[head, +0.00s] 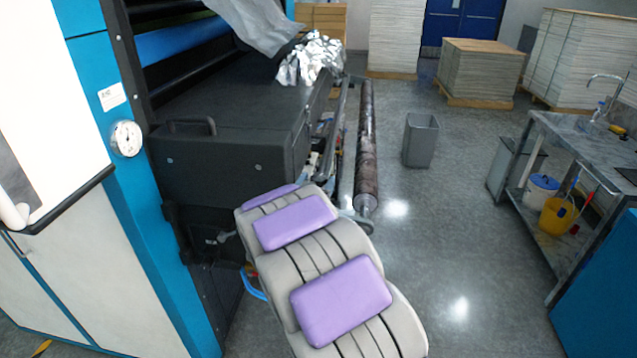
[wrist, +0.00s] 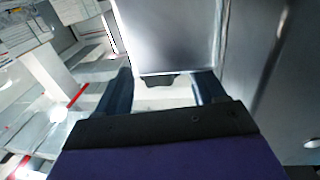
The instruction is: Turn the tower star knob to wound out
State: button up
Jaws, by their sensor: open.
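I cannot make out the tower star knob for certain in either view. In the wrist view, my gripper (wrist: 164,78) is open, with its two dark fingers apart. A small dark shape (wrist: 161,80) shows between the fingers at the lower edge of a smooth grey panel (wrist: 168,35). I cannot tell whether it is the knob or whether anything touches it. In the head view, my grey and purple arm reaches toward the dark machine (head: 235,135), and my gripper is hidden beyond it.
A blue machine column (head: 150,215) with a round gauge (head: 127,138) stands at left. A long roller (head: 367,150) lies beyond my arm. A grey bin (head: 420,140) stands on the open floor. A metal bench (head: 575,135) is at right; stacked pallets (head: 478,72) are at the back.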

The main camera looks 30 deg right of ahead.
jog(key=shift+x, duration=0.95)
jog(key=shift+a, duration=0.1)
jog(key=shift+c, duration=0.5)
jog(key=c, duration=0.9)
jog(key=shift+o, duration=0.2)
